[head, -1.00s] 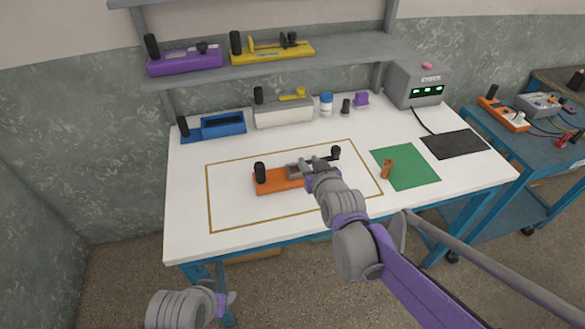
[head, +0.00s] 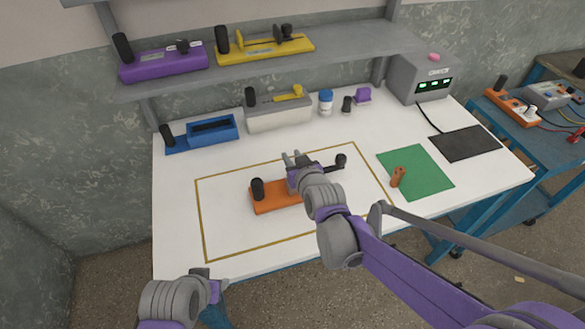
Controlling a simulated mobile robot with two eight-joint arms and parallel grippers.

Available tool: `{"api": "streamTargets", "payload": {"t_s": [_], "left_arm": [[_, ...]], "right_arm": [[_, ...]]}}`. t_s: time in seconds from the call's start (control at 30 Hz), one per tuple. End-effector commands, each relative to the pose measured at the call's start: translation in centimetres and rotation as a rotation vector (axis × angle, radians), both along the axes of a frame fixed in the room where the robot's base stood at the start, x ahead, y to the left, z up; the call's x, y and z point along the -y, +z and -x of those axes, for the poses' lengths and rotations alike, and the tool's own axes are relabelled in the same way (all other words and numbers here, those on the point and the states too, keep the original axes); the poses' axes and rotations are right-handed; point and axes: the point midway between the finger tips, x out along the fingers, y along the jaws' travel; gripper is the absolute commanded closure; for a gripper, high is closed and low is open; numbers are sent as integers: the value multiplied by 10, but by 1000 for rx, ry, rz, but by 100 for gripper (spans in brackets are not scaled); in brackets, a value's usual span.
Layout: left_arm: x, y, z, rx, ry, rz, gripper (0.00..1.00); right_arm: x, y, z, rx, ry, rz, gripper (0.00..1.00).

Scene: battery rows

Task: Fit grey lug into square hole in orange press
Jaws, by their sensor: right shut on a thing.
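The orange press (head: 275,203) lies on the white table inside the yellow-brown outline. It has a black upright handle (head: 257,189) at its left end and a dark crank with a black knob (head: 341,160) at its right. My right gripper (head: 292,158) is over the press, its grey fingers pointing away from me. It is shut on the grey lug, which is too small and too covered to make out. The square hole is hidden behind my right gripper and wrist. My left gripper (head: 207,281) is low at the table's front left edge, away from the press; its jaws are unclear.
A green mat (head: 425,180) with a small orange-brown piece (head: 398,176) is to the right. A blue tool (head: 203,133), a beige tool (head: 278,115) and a grey box (head: 421,80) stand behind. The table left of the press is clear.

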Motion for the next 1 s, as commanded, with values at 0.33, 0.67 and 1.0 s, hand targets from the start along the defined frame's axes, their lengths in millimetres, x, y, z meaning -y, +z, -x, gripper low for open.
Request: {"api": "streamTargets", "payload": {"t_s": [0.33, 0.67, 1.0], "left_arm": [[0, -7, 1, -2, 0, 0, 50], [0, -10, 1, -3, 0, 0, 50], [0, -9, 1, -3, 0, 0, 50]], "right_arm": [[0, -38, 0, 0, 0, 0, 100], [0, -41, 0, 0, 0, 0, 100], [0, -41, 0, 0, 0, 0, 41]]}}
